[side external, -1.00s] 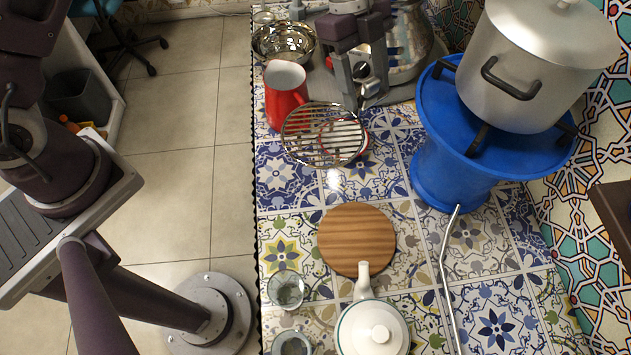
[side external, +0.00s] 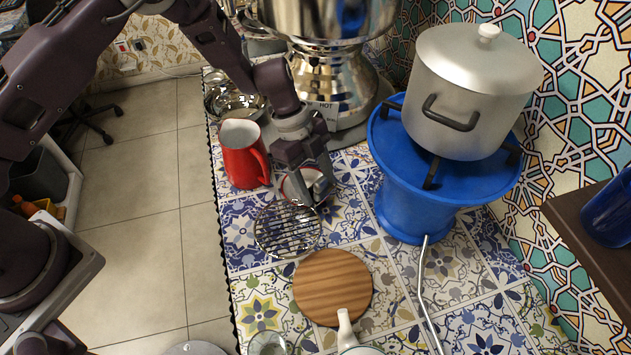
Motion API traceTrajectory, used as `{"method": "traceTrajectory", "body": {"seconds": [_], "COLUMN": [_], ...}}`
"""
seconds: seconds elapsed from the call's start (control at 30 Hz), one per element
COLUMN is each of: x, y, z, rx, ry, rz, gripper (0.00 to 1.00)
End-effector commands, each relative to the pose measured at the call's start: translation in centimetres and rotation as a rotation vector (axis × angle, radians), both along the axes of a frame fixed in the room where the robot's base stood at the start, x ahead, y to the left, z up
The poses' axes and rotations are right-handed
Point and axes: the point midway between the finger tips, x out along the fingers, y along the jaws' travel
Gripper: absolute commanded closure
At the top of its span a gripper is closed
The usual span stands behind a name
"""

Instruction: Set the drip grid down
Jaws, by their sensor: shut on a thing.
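The drip grid (side external: 287,230), a round shiny wire rack, is low over the patterned tiles, nearly flat, in front of the red jug. My gripper (side external: 311,203) reaches down from above and is shut on the grid's far right edge. The fingertips are small and partly hidden. I cannot tell whether the grid touches the tiles. A red-rimmed dish (side external: 291,188) sits just behind the grid, partly hidden by my gripper.
The red jug (side external: 242,155) stands close behind and left. The samovar (side external: 336,85) is behind my gripper. A blue stand (side external: 404,205) carries a large pot (side external: 470,95) at right. A wooden board (side external: 333,287) lies in front, with a white teapot (side external: 346,330) at the bottom edge.

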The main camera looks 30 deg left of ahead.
Motion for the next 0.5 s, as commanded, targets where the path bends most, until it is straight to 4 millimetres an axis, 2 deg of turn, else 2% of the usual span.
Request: {"method": "traceTrajectory", "body": {"seconds": [0.17,0.2,0.27,0.5], "x": [-0.01,0.00,0.00,0.00], "y": [0.02,0.02,0.01,0.01], "z": [-0.28,-0.25,-0.23,-0.21], "rx": [-0.001,0.000,0.000,0.000], "ry": [0.002,0.000,0.000,0.000], "rz": [0.001,0.001,0.001,0.001], "gripper": [0.90,0.36,0.24,0.22]}}
